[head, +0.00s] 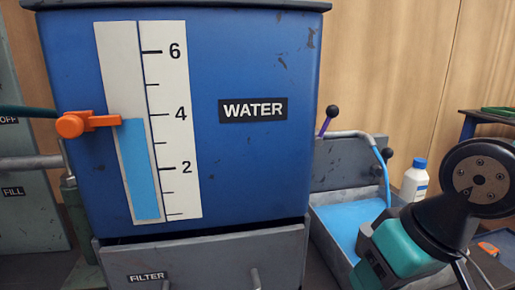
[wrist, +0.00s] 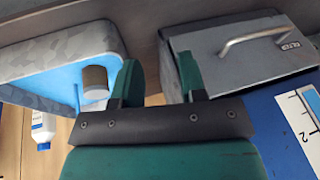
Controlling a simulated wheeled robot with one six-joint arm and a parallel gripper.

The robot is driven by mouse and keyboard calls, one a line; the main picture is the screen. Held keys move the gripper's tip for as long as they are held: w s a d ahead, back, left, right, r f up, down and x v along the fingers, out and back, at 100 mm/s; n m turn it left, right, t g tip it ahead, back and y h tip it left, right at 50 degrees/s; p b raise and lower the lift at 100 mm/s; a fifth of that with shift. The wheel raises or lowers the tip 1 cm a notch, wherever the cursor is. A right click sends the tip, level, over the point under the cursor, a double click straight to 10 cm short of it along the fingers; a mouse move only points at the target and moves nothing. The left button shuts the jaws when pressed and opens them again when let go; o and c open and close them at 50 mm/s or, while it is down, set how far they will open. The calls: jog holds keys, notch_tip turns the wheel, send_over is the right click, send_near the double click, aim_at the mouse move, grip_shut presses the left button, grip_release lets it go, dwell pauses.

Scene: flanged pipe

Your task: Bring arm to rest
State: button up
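My gripper (wrist: 158,78) shows in the wrist view with its two dark green fingers apart and nothing between them. Behind the fingers lie the blue-filled basin (wrist: 55,55) on the left and the grey filter drawer (wrist: 205,80) on the right. In the head view my arm comes in at the right, with a teal wrist part in front of the basin (head: 338,212). The fingers cannot be made out there.
A blue water tank (head: 255,165) with a gauge (head: 180,120) and orange pointer (head: 85,123) stands at centre-left, above the filter drawer (head: 205,262). A purple-handled lever (head: 328,120) and white bottle (head: 413,182) are near the basin.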

jog(key=s+r+n+g+p, duration=0.2)
jog(key=s+r+n+g, duration=0.1)
jog(key=s+n, duration=0.15)
notch_tip(320, 180, up, 26)
jog(key=m+p, duration=0.1)
jog(key=p, duration=2.5)
jog(key=shift+s+a+y, duration=0.25)
jog(key=shift+s+y, duration=0.05)
jog(key=shift+s, duration=0.05)
